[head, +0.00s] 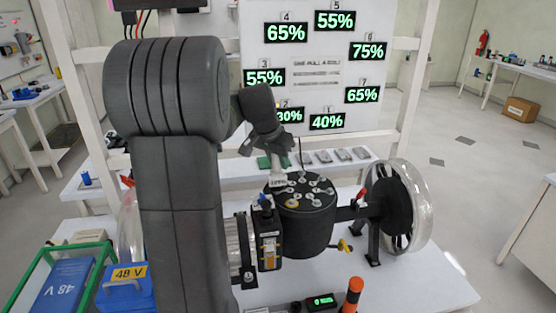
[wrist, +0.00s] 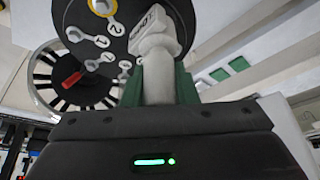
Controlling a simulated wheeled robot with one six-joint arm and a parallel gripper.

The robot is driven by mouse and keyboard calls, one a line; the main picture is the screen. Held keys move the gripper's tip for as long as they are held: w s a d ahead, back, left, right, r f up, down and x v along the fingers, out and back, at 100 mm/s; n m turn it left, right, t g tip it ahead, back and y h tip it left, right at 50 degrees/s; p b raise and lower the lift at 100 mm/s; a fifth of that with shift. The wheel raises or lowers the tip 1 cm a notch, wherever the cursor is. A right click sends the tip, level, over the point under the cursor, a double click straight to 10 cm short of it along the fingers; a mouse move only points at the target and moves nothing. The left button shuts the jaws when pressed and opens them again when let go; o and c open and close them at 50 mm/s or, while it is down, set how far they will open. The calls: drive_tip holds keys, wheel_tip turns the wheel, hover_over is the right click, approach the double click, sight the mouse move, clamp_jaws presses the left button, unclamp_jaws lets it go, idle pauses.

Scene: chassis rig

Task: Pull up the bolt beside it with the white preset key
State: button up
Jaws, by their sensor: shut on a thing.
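My gripper (head: 274,160) is shut on the white preset key (head: 278,181), with its green finger pads on either side of the grip. In the wrist view the white key (wrist: 157,62) stands between the green fingers and carries a small dark label. Its working end reaches the black hub (head: 305,225) at the rim, but I cannot tell whether it sits on a bolt. The hub's top carries several pale bolts with numbered tags (head: 306,188); one at the front is yellowish. In the wrist view numbered tags (wrist: 102,41) show left of the key.
A board (head: 318,60) behind shows numbered percentages. Clear wheel (head: 426,205) stands right of the hub; a black-and-yellow device (head: 268,245) stands left. An orange-topped cylinder (head: 353,292) and a small green display (head: 322,301) are in front. Grey keys (head: 341,155) lie on a shelf behind.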

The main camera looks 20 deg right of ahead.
drive_tip(key=shift+s+a+f+b, duration=0.1)
drive_tip(key=shift+f+b, duration=0.6)
drive_tip(key=shift+f, duration=0.35)
idle(1.0)
drive_tip(key=shift+r+p, duration=2.65)
drive_tip(key=shift+r, duration=1)
